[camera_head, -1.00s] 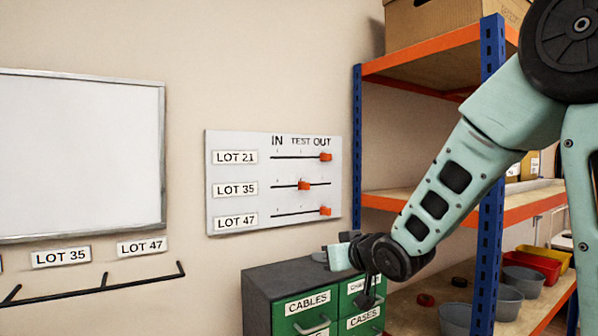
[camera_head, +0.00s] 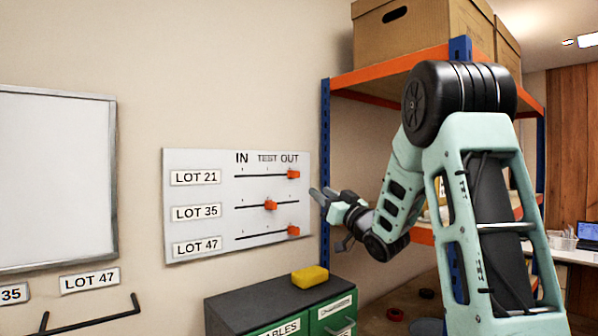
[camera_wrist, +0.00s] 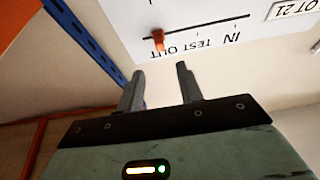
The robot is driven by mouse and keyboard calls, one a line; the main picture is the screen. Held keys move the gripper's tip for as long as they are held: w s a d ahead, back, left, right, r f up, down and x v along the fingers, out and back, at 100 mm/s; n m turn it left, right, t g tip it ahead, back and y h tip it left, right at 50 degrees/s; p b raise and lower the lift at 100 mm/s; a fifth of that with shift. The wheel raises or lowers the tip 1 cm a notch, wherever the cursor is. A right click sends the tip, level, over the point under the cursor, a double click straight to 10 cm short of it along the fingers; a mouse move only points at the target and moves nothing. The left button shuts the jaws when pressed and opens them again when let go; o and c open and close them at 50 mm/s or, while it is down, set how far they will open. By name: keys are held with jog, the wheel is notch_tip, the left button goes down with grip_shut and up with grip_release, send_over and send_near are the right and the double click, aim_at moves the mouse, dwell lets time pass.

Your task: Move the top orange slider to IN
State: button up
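The top orange slider (camera_head: 293,174) is at the OUT end of its track in the LOT 21 row of the white board (camera_head: 205,246). It also shows in the wrist view (camera_wrist: 158,40), where the board appears upside down. My gripper (camera_head: 318,194) is just right of the board in the head view. In the wrist view its two fingers (camera_wrist: 160,80) are apart with nothing between them, and the slider lies beyond the fingertips. The middle slider (camera_head: 270,205) is at TEST and the bottom slider (camera_head: 293,231) is at OUT.
The shelf's blue post (camera_head: 325,150) stands close to the board's right edge. A green cabinet (camera_head: 235,302) with a yellow block (camera_head: 310,277) on top is below the board. A whiteboard (camera_head: 50,180) hangs at left. Clear wall lies between the boards.

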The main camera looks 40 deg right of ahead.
aim_at(297, 176)
jog(key=p+x, duration=0.4)
jog(key=x, duration=0.5)
jog(key=shift+w+r, duration=0.25)
jog(key=shift+w+d+r+p, duration=0.1)
jog(key=shift+w+p, duration=0.35)
jog(key=shift+w, duration=0.15)
grip_shut()
